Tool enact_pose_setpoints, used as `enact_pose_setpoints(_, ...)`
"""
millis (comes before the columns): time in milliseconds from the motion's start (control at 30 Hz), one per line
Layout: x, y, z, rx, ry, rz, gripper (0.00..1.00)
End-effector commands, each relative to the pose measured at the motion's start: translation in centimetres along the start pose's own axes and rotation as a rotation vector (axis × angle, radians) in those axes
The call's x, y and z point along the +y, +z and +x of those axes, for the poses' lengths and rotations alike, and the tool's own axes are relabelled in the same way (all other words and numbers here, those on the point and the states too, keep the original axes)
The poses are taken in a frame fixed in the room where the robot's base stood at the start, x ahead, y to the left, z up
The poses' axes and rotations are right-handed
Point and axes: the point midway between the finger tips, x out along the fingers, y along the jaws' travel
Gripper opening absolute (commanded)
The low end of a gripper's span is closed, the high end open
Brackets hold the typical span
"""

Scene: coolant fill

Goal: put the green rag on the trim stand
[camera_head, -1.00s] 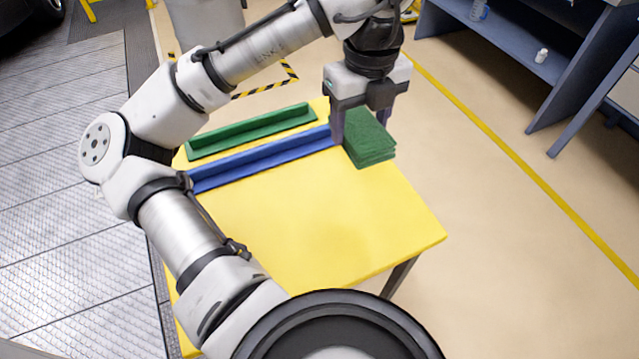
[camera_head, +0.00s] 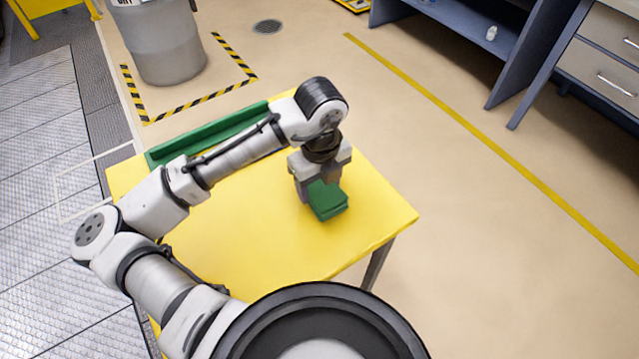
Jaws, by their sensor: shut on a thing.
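The green rag (camera_head: 328,203) is a folded, layered square. My gripper (camera_head: 316,190) is shut on it, with the jaws pointing down and covering its rear-left part. The rag is over the right part of the yellow table top (camera_head: 240,230), which I take to be the trim stand. The rag looks very low over the yellow surface. I cannot tell whether it touches it.
A long green trim piece (camera_head: 205,135) lies along the table's far edge, partly behind my arm. A grey bin (camera_head: 160,45) stands on the floor beyond, inside striped tape. Blue shelving (camera_head: 520,60) stands at the upper right. The table's front middle is clear.

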Motion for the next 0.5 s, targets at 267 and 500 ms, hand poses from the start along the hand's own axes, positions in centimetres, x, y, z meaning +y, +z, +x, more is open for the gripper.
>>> enact_pose_setpoints(267, 0.01, 0.00, 0.85, -0.001, -0.001, 0.000, 0.24)
enact_pose_setpoints(500, 0.00, 0.00, 1.23, -0.001, -0.001, 0.000, 0.63)
